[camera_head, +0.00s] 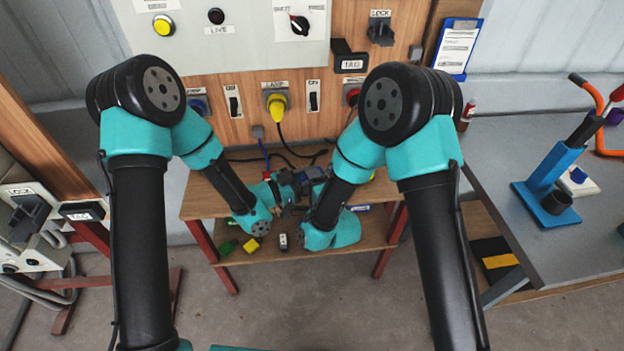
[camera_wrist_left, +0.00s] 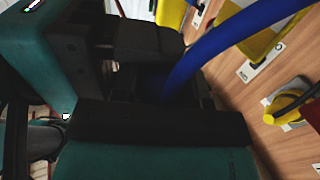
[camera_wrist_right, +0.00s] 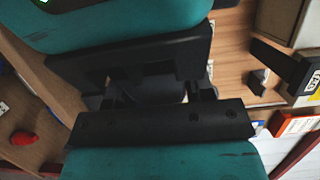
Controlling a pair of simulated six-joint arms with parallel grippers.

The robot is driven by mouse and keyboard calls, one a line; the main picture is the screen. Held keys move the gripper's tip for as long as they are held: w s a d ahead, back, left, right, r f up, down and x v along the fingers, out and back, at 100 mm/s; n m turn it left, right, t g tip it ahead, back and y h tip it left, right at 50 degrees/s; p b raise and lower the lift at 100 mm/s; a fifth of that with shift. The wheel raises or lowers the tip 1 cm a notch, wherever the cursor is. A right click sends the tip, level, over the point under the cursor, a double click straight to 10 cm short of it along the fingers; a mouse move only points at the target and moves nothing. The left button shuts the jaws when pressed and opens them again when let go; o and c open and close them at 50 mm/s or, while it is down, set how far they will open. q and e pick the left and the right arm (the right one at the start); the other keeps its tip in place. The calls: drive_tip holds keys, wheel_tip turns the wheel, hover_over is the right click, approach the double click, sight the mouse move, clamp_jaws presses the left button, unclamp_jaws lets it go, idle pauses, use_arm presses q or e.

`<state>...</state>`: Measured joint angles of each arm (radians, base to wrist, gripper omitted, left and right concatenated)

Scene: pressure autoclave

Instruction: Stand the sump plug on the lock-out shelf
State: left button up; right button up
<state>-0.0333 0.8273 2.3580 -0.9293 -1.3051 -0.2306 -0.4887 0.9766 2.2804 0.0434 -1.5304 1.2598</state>
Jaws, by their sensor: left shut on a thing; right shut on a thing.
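My left gripper (camera_head: 284,190) and right gripper (camera_head: 314,186) meet close together over the wooden bench. Both are shut. In the left wrist view a thick blue cable (camera_wrist_left: 215,45) runs to a dark blue body (camera_wrist_left: 152,84) between the jaws, apparently the sump plug. In the right wrist view the jaws (camera_wrist_right: 160,95) close on a dark body, seemingly the same plug, mostly hidden by the fingers. The bench has an upper board (camera_head: 212,197) and a lower board (camera_head: 240,259); which one is the lock-out shelf I cannot tell.
A yellow plug (camera_head: 277,104) sits in the wall socket marked LAMP, with a red one (camera_head: 352,96) to its right. Small green (camera_head: 227,247), yellow (camera_head: 251,245) and white (camera_head: 283,241) things lie on the lower board. A grey table (camera_head: 500,150) stands at right.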

drive_tip(key=shift+c, duration=1.4)
use_arm(q)
drive_tip(key=o, duration=1.3)
use_arm(e)
drive_tip(key=shift+c, duration=0.4)
use_arm(q)
drive_tip(key=shift+s+a, duration=0.1)
drive_tip(key=v, duration=1.1)
drive_tip(key=shift+s+a, duration=0.15)
drive_tip(key=shift+a, duration=0.2)
drive_tip(key=shift+f, duration=0.1)
drive_tip(key=s+a+f+n+g+y, duration=0.2)
drive_tip(key=f+n+y, duration=0.2)
drive_tip(key=f, duration=0.4)
drive_tip(key=s+a+f+n+g+y, duration=0.1)
drive_tip(key=a+f+n+y, duration=0.25)
drive_tip(key=f, duration=0.35)
drive_tip(key=s+f+n+g+y, duration=0.1)
drive_tip(key=s+f+n+g, duration=0.1)
drive_tip(key=s, duration=0.2)
drive_tip(key=s+f+n+g+y, duration=0.1)
drive_tip(key=s+f+g, duration=0.1)
drive_tip(key=s, duration=0.2)
drive_tip(key=s+a+f+n+g+y, duration=0.1)
drive_tip(key=s+f+n+g, duration=0.1)
drive_tip(key=s+f, duration=0.1)
drive_tip(key=shift+s+a+f+n+y, duration=0.1)
drive_tip(key=shift+s+n+y, duration=0.25)
drive_tip(key=shift+s, duration=0.2)
